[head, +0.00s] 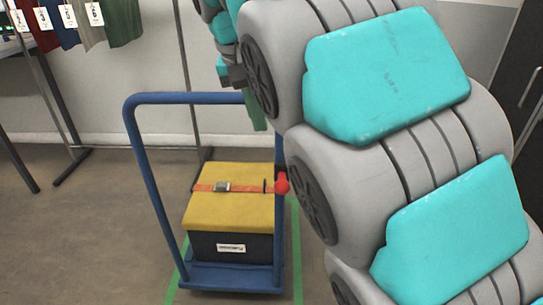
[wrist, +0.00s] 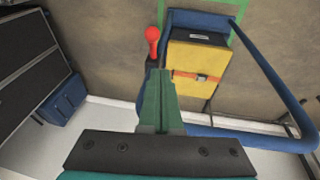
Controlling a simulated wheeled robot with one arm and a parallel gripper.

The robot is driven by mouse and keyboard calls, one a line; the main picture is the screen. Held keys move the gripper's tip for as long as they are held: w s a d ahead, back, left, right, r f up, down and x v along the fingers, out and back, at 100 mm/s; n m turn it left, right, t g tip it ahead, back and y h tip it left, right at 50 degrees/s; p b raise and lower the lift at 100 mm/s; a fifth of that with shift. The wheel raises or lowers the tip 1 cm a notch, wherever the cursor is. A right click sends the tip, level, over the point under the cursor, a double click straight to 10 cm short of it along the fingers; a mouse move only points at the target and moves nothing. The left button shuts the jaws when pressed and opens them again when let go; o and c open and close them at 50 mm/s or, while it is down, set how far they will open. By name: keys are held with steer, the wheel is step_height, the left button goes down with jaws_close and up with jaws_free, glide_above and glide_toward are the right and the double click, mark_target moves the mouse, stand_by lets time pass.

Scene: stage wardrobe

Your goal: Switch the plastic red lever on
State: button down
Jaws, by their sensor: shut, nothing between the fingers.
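The red lever (head: 282,184) shows in the head view as a small red knob at the right side of the blue cart, partly beside my arm. In the wrist view the red lever (wrist: 152,36) has a round knob on a short stem above a dark mount. My gripper (wrist: 160,72) is shut and empty, its green fingers together. In the wrist view its tips overlap the area just below the lever's mount; I cannot tell whether they touch. In the head view my gripper (head: 258,126) is partly hidden by my arm and sits above the lever.
A blue-framed cart (head: 180,98) carries a yellow-topped box (head: 228,210) with an orange strap. It stands within green floor tape (head: 296,250). Numbered clothes (head: 82,20) hang at upper left. A dark cabinet (head: 520,60) is at right.

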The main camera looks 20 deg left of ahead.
step_height(320, 180, down, 2)
steer(key=b, duration=0.2)
glide_above(282, 180)
steer(key=a, duration=0.2)
step_height(282, 180, down, 9)
steer(key=shift+s+d+f+p, duration=0.2)
steer(key=shift+s+f+p, duration=0.1)
steer(key=shift+f, duration=0.25)
steer(key=shift+s+d+f+p, duration=0.2)
steer(key=shift+f+p, duration=0.1)
steer(key=shift+f, duration=0.2)
steer(key=shift+f, duration=0.15)
